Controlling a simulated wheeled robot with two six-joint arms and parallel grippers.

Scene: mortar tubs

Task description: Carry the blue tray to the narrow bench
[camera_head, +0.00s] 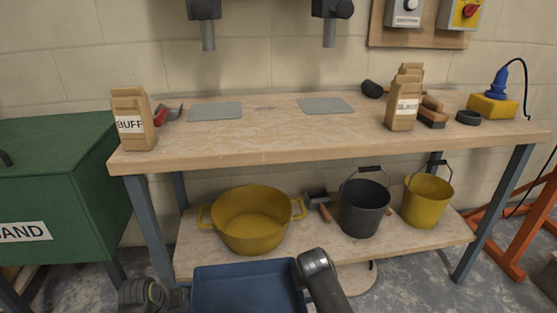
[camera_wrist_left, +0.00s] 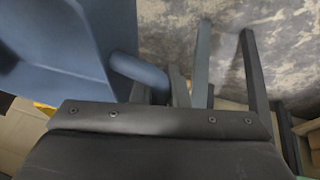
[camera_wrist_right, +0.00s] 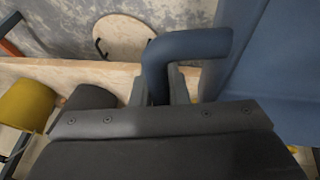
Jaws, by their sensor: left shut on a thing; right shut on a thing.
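The blue tray (camera_head: 248,275) is at the bottom middle of the head view, in front of a wooden-topped bench (camera_head: 260,137) and below its top. My left gripper (camera_wrist_left: 157,90) is shut on the tray's handle at the left side; the tray (camera_wrist_left: 75,45) fills the upper left of that wrist view. My right gripper (camera_wrist_right: 165,90) is shut on the other handle, and the tray (camera_wrist_right: 285,60) is at the right of that view. The tray looks roughly level and the part of it in view is empty. Its near edge is cut off by the frame.
The benchtop holds a paper bag (camera_head: 133,120) left, another (camera_head: 404,98) right, brushes (camera_head: 432,110) and two grey plates (camera_head: 216,111). A yellow tub (camera_head: 251,220), black bucket (camera_head: 364,207) and yellow bucket (camera_head: 427,200) stand on its lower shelf. A green bin (camera_head: 60,170) is left, an orange frame (camera_head: 500,235) right.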

